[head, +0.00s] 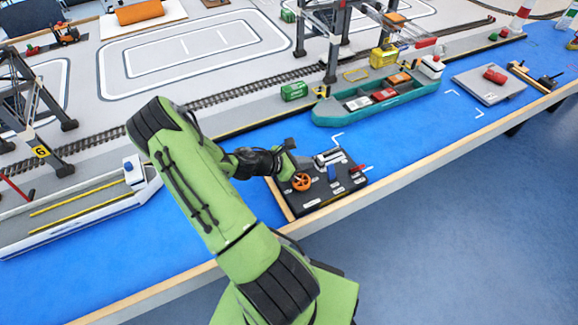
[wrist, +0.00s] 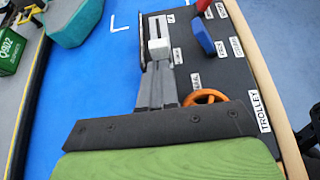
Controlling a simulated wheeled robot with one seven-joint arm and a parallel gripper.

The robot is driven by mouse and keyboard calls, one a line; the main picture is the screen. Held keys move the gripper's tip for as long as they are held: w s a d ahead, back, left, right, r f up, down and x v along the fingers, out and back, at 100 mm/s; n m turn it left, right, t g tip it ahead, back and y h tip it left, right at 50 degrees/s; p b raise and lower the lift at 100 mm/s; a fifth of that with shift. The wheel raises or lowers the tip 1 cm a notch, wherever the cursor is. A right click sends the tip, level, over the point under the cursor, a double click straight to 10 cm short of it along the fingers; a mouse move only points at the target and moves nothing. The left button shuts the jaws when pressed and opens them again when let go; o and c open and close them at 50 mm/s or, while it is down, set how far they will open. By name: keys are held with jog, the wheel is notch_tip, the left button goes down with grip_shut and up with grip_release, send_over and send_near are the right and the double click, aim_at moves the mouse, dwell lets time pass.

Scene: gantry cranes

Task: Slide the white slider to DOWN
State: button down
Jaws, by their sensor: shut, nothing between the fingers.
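The white slider (wrist: 159,47) is a small pale block on a light track on the black control panel (wrist: 236,72). In the head view the slider's track (head: 328,157) lies at the panel's (head: 342,186) far edge. My gripper (wrist: 157,64) is shut and empty, its grey fingers pointing along the track, with the tips right at the near side of the slider. I cannot tell whether they touch it. In the head view my gripper (head: 309,163) reaches over the panel from the left. The labels beside the track are too small to read.
An orange wheel (wrist: 205,97), a blue lever (wrist: 202,36) and a red lever (wrist: 203,5) stand on the panel right of my fingers. A TROLLEY label (wrist: 259,112) lies near the edge. A teal ship (head: 375,100) sits behind the panel on blue water.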

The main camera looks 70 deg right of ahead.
jog(key=shift+s+d, duration=0.55)
jog(key=shift+d, duration=0.15)
